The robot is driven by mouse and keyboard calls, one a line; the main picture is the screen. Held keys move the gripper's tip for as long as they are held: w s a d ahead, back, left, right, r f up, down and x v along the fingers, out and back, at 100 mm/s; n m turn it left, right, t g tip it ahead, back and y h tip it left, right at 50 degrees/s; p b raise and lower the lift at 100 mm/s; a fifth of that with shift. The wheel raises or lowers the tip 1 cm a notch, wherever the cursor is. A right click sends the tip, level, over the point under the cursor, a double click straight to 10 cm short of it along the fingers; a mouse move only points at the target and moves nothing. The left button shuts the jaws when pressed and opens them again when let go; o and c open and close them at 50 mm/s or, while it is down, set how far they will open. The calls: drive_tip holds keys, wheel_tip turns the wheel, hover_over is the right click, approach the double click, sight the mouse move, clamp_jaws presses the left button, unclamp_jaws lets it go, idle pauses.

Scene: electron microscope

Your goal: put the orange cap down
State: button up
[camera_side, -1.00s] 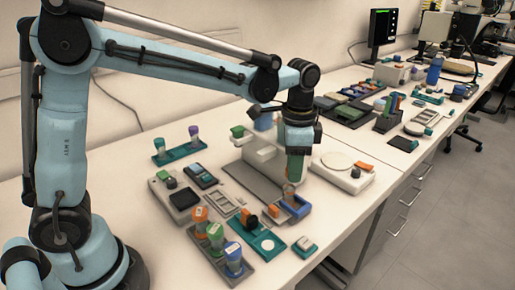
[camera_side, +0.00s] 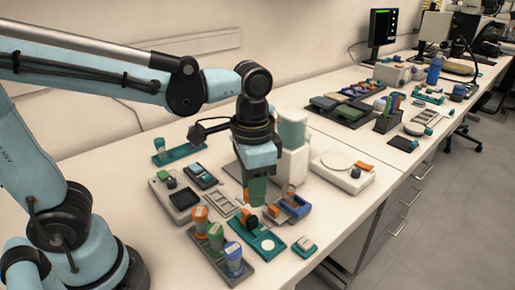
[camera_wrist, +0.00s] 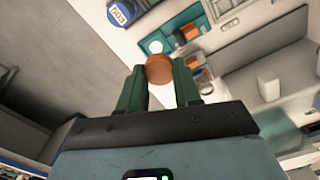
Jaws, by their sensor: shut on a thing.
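The orange cap (camera_wrist: 159,68) is held between the two green fingertips of my gripper (camera_wrist: 160,80) in the wrist view. In the side view my gripper (camera_side: 256,198) points down with its fingers shut, and the cap is mostly hidden by them. The fingers are above the bench, at the back left of a teal tray (camera_side: 246,230) that has a white round spot (camera_side: 266,245). In the wrist view this white spot (camera_wrist: 155,47) lies just beyond the cap. The gap between cap and surface is hard to tell.
A small teal-and-white block (camera_side: 304,245) sits in front. The bench's front edge is beyond it.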

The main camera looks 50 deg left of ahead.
wheel_tip(320, 180, down, 2)
drive_tip(key=s+a+n, duration=0.2)
hover_over(229, 206)
wheel_tip(229, 206, down, 7)
drive_tip(key=shift+s+d+r, duration=0.1)
drive_tip(key=shift+s, duration=0.05)
drive_tip(key=shift+f, duration=2.05)
drive_tip(key=shift+f, duration=0.55)
drive_tip(key=o, duration=0.7)
drive_tip(key=d+r+n+t, duration=0.1)
drive_tip(key=r+t, duration=0.1)
drive_tip(key=r, duration=0.2)
drive_tip(key=s+d+r+t, duration=0.1)
drive_tip(key=r+t, duration=0.1)
drive_tip(key=r, duration=0.3)
drive_tip(key=s+d+r+n+t, duration=0.1)
drive_tip(key=r+t, duration=0.2)
drive_tip(key=r, duration=0.2)
drive_tip(key=shift+d+n, duration=0.2)
drive_tip(key=shift+n, duration=0.1)
